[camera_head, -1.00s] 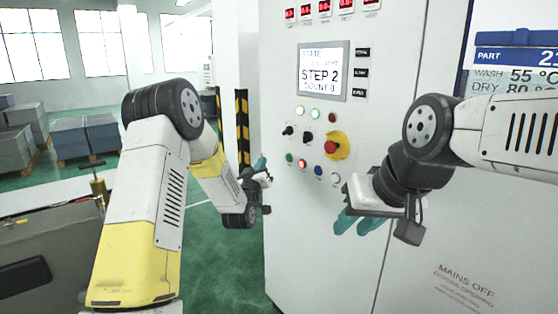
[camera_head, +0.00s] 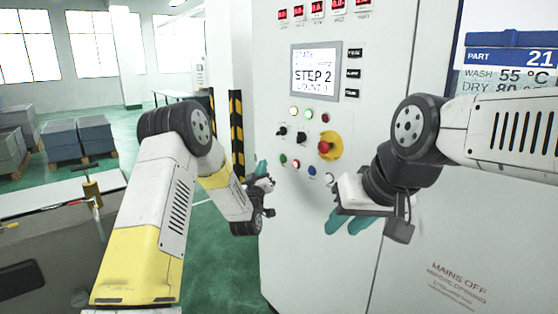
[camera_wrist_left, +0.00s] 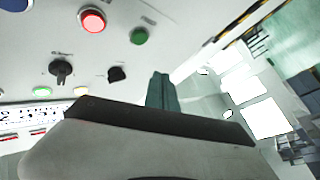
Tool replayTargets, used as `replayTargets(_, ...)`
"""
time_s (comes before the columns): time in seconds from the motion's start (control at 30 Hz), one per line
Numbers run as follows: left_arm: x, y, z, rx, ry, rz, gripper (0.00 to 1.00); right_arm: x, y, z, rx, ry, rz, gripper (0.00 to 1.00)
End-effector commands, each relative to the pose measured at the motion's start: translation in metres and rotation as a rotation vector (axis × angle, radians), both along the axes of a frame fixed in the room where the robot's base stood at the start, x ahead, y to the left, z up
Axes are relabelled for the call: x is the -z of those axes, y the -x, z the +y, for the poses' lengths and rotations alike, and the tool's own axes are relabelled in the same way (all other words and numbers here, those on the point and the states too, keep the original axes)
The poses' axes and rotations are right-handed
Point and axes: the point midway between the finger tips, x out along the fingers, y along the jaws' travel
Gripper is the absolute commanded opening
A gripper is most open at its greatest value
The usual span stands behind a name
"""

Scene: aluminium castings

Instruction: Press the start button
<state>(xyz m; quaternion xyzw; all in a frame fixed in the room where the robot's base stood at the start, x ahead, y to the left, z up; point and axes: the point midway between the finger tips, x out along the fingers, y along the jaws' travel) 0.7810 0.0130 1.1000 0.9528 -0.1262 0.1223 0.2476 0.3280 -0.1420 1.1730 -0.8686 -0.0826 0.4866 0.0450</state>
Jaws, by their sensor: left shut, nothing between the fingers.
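The control cabinet (camera_head: 290,225) carries a button panel. A green button (camera_head: 283,160) sits at the left of its lower row, and a green button (camera_wrist_left: 139,36) shows in the left wrist view; no start label is readable. My left gripper (camera_head: 262,168) is shut and empty, just left of the green button. In the left wrist view its teal fingers (camera_wrist_left: 162,92) point toward the panel, below the green button in the picture; contact is not visible. My right gripper (camera_head: 349,223) hangs before the cabinet, lower right of the buttons, its teal fingers apart and empty.
Beside the green button are a red lit button (camera_head: 296,163), a blue button (camera_head: 312,171) and a white button (camera_head: 329,178). A red emergency stop (camera_head: 324,147) on yellow and black knobs (camera_head: 281,131) sit above. The screen (camera_head: 316,72) reads STEP 2. A striped post (camera_head: 237,130) stands left.

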Motion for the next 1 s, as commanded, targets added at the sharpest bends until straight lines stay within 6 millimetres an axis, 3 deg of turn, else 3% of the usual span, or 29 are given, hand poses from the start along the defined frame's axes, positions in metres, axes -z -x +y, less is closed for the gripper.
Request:
replayTargets(0.2, 0.0, -0.018, -0.026, 0.001, 0.001, 0.0, 0.0, 0.0, 0.0, 0.0, 0.0, 0.0, 0.0, 0.32)
replayTargets(0.4, 0.0, -0.028, -0.038, 0.0, 0.001, 0.0, 0.0, 0.0, 0.0, 0.0, 0.0, 0.0, 0.0, 0.32)
replayTargets(1.0, 0.0, -0.03, -0.042, -0.001, 0.001, 0.001, 0.0, 0.0, 0.0, 0.0, 0.0, 0.0, 0.0, 0.32)
